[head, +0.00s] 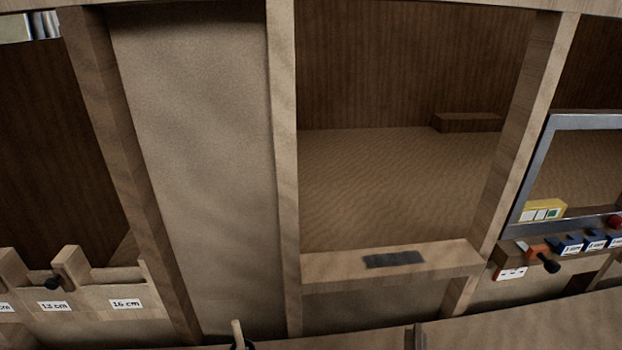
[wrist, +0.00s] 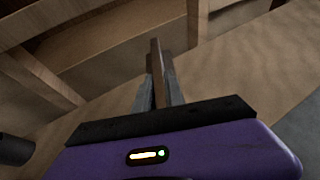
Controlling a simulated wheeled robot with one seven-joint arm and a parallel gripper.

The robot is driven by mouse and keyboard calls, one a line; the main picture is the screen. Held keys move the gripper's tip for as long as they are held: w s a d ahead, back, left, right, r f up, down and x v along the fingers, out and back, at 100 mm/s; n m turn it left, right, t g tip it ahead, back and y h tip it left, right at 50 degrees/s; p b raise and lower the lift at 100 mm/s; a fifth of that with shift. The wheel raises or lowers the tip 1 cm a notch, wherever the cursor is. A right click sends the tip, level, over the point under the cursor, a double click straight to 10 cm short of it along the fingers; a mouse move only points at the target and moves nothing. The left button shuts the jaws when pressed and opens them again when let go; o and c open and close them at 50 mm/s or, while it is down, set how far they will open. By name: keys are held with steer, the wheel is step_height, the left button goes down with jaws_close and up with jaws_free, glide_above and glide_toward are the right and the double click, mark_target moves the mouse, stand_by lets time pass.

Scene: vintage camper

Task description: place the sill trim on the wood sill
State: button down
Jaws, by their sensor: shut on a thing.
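In the wrist view my gripper (wrist: 160,88) is shut on a thin brown wooden strip, the sill trim (wrist: 155,57), which stands up between the two grey fingers and extends past their tips. Its lower part is hidden by the fingers. In the head view the wood sill (head: 331,268) is a pale ledge below the open window, between two upright posts. A dark grey flat patch (head: 393,259) lies on its top. A small pale upright piece (head: 237,332) shows at the bottom edge, left of and below the sill; it may be the held trim's end.
Posts (head: 284,170) and (head: 527,130) flank the opening above the sill. To the right are a grey-framed window (head: 537,170), a yellow block (head: 544,210) and small switches (head: 570,246). A notched rack (head: 85,285) with labels stands at left. A counter edge runs along the bottom.

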steer(key=s+a+f+n+y, duration=0.2)
steer(key=f, duration=0.1)
steer(key=s+a+f+n+y, duration=0.1)
steer(key=shift+s+a+f+t+y+b, duration=0.15)
steer(key=shift+s+f+t+y+b, duration=0.15)
steer(key=shift+s+f+y+b, duration=0.1)
steer(key=shift+s+a+f+n+y, duration=0.15)
steer(key=shift+a+n+y, duration=0.1)
steer(key=shift+a, duration=0.3)
steer(key=shift+s+a+f+n+y, duration=0.15)
steer(key=shift+a+n, duration=0.1)
steer(key=shift+a, duration=0.25)
steer(key=shift+w, duration=0.1)
steer(key=shift+w+r, duration=0.1)
steer(key=shift+r, duration=0.05)
